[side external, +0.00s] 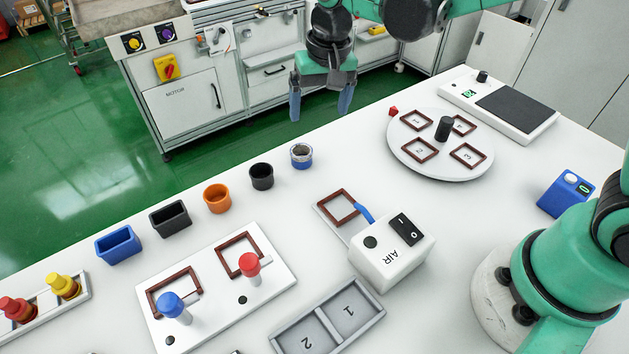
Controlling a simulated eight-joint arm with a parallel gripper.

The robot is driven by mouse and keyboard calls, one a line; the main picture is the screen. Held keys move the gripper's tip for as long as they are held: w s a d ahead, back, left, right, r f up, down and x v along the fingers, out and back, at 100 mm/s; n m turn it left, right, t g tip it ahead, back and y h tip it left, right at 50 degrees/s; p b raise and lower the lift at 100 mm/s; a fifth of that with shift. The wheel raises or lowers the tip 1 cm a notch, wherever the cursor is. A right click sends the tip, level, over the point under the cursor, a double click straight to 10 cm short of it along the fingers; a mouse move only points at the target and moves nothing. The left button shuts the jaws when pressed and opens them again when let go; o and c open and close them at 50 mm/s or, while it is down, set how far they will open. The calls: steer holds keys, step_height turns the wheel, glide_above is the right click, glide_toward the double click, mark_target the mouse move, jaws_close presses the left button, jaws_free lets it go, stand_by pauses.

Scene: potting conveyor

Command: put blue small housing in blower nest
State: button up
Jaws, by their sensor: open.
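A small round blue housing (301,159) with a grey upper rim stands upright at the far right end of a row of parts on the white table. A larger rectangular blue open box (119,246) stands at the left end of the same row. The blower nest (324,201) is a brown square frame on a light plate, beside the white AIR box (391,262) with its blue nozzle; it looks empty. My gripper (320,108) is open and empty, with its blue fingers pointing down, above and beyond the round blue housing, apart from it.
Between the blue parts stand a black box (170,219), an orange cup (217,199) and a black cup (261,177). A numbered turntable (441,172) is to the right. A clamp plate (204,317) and a grey numbered tray (375,312) lie in front.

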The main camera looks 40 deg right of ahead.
steer(key=m+g, duration=0.1)
steer(key=g, duration=0.1)
glide_above(301, 151)
steer(key=s, duration=0.1)
steer(key=f, duration=0.4)
steer(key=shift+s+a+f, duration=0.2)
steer(key=shift+a+f, duration=0.1)
steer(key=shift+a, duration=0.1)
steer(key=shift+f, duration=2.75)
jaws_close()
steer(key=shift+r, duration=0.1)
